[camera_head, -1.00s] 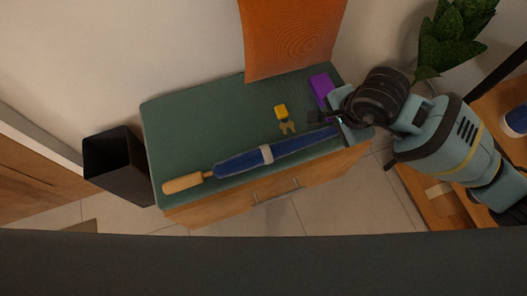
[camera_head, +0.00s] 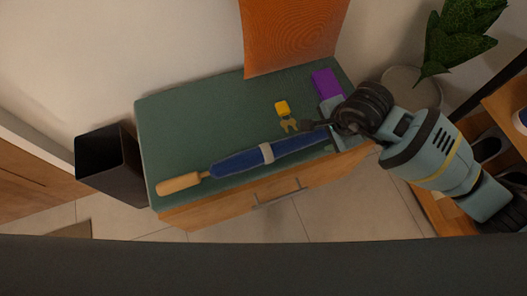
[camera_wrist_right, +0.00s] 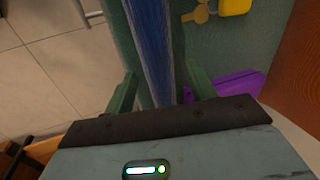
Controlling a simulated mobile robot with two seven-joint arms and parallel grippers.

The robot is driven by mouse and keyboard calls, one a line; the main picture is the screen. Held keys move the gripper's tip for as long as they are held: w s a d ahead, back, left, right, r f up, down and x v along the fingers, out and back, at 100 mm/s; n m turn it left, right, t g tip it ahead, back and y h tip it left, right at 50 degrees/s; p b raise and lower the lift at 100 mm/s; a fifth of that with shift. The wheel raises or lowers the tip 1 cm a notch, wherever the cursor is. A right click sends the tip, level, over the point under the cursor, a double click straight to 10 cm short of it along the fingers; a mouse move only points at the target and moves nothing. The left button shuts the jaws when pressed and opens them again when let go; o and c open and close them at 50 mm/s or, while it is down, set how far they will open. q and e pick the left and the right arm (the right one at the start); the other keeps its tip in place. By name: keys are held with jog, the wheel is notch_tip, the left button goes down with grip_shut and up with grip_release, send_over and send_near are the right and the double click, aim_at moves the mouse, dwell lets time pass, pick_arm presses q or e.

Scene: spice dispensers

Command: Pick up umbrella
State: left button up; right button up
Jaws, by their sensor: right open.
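A blue closed umbrella (camera_head: 240,163) with a wooden handle (camera_head: 180,183) and a pale band lies along the front of the green cabinet top. Its handle points left. My right gripper (camera_head: 325,132) is low over the umbrella's right end, which it partly hides. In the right wrist view the umbrella (camera_wrist_right: 153,40) runs lengthwise between the two open green fingers (camera_wrist_right: 161,88). I cannot tell whether they touch it. My left gripper is not in view.
Keys with a yellow tag (camera_head: 282,107) and a purple item (camera_head: 327,83) lie close to the gripper on the cabinet top (camera_head: 190,115). An orange panel (camera_head: 290,35) stands behind. A black bin (camera_head: 110,165) is left, a plant (camera_head: 460,35) right.

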jog(key=shift+r, duration=0.1)
jog(key=shift+c, duration=0.5)
grip_shut()
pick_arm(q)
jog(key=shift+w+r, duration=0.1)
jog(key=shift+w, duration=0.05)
